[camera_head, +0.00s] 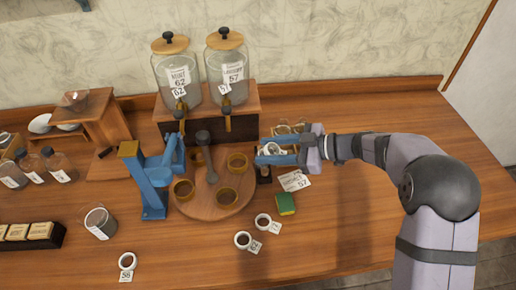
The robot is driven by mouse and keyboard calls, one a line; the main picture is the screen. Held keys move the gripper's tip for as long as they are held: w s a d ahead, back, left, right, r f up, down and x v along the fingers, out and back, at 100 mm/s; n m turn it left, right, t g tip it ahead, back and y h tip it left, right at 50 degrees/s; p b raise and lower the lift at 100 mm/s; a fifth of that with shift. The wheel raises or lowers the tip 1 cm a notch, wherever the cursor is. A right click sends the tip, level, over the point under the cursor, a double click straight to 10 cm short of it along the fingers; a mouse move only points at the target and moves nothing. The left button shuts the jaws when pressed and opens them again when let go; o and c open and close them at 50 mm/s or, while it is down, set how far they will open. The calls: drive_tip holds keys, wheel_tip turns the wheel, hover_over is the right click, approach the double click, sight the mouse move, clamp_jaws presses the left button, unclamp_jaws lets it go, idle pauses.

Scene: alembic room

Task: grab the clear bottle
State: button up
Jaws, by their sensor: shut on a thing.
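My gripper (274,154), with blue fingers, is at the right edge of a round wooden board (212,207). It is shut on a small pale, clear-looking thing (271,147), mostly hidden by the fingers; I cannot tell for sure that it is a bottle. A small dark thing (264,176) shows just below the fingers. Several clear bottles with dark caps and white labels, one of them a clear bottle (59,165), stand at the far left, well away from my gripper. A clear jar (100,222) with a label and dark contents leans at the left front.
A blue stand (151,185) is left of the board, which bears several brass-coloured rings. Two glass dispensers (228,75) stand on a wooden box behind. The right tabletop is mostly clear.

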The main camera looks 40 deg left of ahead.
drive_tip(key=w+d+b, duration=0.2)
drive_tip(key=w+d, duration=0.1)
drive_tip(key=d, duration=0.6)
drive_tip(key=shift+w, duration=0.35)
drive_tip(key=shift+d, duration=0.25)
drive_tip(key=shift+r, duration=0.1)
